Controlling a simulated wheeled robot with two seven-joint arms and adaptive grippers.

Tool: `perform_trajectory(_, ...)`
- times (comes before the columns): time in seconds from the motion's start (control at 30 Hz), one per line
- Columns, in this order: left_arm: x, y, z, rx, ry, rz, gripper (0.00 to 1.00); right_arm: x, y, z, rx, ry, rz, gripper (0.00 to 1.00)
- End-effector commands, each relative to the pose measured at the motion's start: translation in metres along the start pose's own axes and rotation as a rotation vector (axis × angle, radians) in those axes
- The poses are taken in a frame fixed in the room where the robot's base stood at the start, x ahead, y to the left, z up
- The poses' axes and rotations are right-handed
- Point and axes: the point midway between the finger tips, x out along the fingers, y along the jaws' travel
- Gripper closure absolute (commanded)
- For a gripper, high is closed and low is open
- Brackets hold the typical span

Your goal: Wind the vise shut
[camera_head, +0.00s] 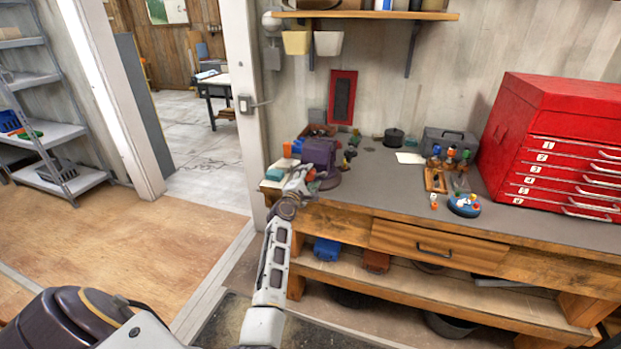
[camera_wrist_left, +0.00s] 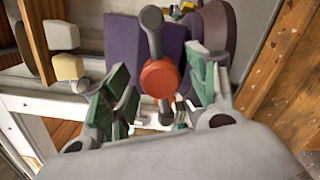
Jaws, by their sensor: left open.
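The purple vise (camera_head: 320,158) stands at the left end of the grey-topped workbench. In the left wrist view its purple body (camera_wrist_left: 178,38) fills the top middle. In the wrist view my left gripper (camera_wrist_left: 158,92) is open, with green-padded fingers on either side of the knob. No finger visibly touches it. The vise's jaw gap is hidden. My right gripper is not seen.
A red tool chest (camera_head: 560,105) stands at the bench's right. A grey toolbox (camera_head: 448,142), a wooden tool holder (camera_head: 436,180) and a blue round object (camera_head: 464,205) lie between. A wooden shelf (camera_head: 365,15) hangs above. The bench middle is mostly clear.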

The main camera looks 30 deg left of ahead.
Motion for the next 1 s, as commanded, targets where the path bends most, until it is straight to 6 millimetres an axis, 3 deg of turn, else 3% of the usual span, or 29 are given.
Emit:
perform_trajectory(0.3,0.016,0.0,0.0,0.001,0.0,0.001,0.42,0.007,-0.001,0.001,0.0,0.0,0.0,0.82)
perform_trajectory(0.67,0.018,0.0,0.0,0.0,0.0,0.0,0.42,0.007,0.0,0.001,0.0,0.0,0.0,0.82)
perform_trajectory(1.0,0.018,0.0,0.0,0.0,0.0,0.0,0.83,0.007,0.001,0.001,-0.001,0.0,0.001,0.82)
